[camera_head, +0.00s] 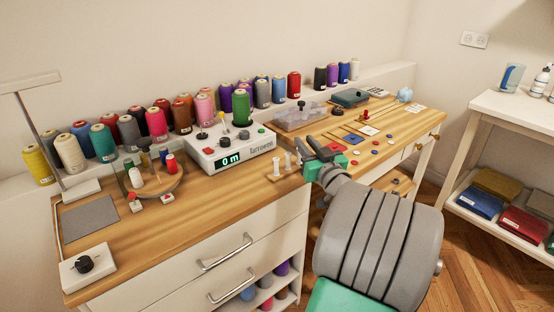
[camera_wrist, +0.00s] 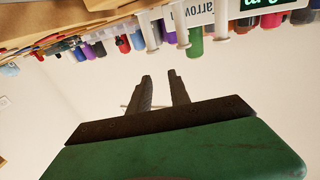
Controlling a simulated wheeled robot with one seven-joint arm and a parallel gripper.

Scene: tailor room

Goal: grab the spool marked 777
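Many thread spools stand in a row on the ledge behind the table, such as a pink spool (camera_head: 157,124) and a green spool (camera_head: 241,107) on the white machine. Some carry small white labels, but the numbers are too small to read, so I cannot tell which is marked 777. My gripper (camera_head: 312,150) is over the table's front edge, right of the white machine. In the wrist view my gripper (camera_wrist: 162,80) has its two dark fingers apart with nothing between them. The wrist view is upside down, with spools along its top.
The white winding machine (camera_head: 222,148) reads 0 m. White pegs (camera_head: 289,160) stand close to my gripper. A round stand with small spools (camera_head: 154,178) and a lamp (camera_head: 75,190) are at left. A clear box (camera_head: 299,118) sits behind. A white shelf (camera_head: 513,110) stands at right.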

